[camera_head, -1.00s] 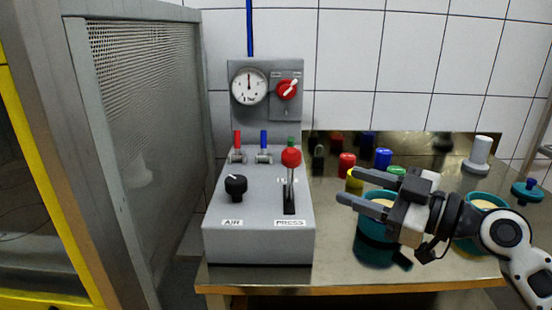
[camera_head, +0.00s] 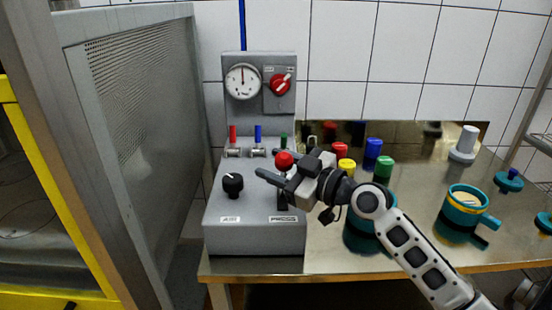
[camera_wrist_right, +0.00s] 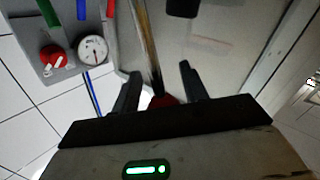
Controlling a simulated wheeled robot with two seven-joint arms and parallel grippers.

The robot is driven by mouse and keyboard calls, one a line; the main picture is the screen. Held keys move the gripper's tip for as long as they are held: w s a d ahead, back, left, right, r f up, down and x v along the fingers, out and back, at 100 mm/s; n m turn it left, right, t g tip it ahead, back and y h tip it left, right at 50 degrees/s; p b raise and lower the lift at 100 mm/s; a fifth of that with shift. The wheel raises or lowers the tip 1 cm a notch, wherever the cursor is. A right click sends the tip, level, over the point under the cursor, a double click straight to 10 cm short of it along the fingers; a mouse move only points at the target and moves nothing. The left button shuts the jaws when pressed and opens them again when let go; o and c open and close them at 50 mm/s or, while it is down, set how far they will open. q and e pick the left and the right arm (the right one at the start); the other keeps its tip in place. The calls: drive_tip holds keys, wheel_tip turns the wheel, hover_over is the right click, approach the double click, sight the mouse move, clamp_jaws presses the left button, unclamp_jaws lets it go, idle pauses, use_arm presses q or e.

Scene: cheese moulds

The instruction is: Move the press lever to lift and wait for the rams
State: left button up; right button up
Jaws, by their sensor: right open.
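The press lever's red knob (camera_head: 284,160) stands above the slot on the grey control box (camera_head: 225,208), over the PRESS label. My right gripper (camera_head: 268,166) is at the lever, coming in from the right, with its fingers pointing left around the knob. In the right wrist view the red knob (camera_wrist_right: 165,100) lies between the two open fingers (camera_wrist_right: 160,84), close to the palm. The fingers are apart and do not look closed on it. The gripper hides most of the lever's shaft in the head view. No rams are clearly visible. My left gripper is out of view.
The box has a black AIR knob (camera_head: 232,184), small valves behind, a gauge (camera_head: 242,81) and a red switch (camera_head: 280,84). A perforated grey panel (camera_head: 140,120) stands left. Coloured bottles and teal moulds (camera_head: 468,200) stand on the steel table right.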

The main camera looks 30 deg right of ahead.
drive_tip(key=shift+w, duration=0.1)
clamp_jaws()
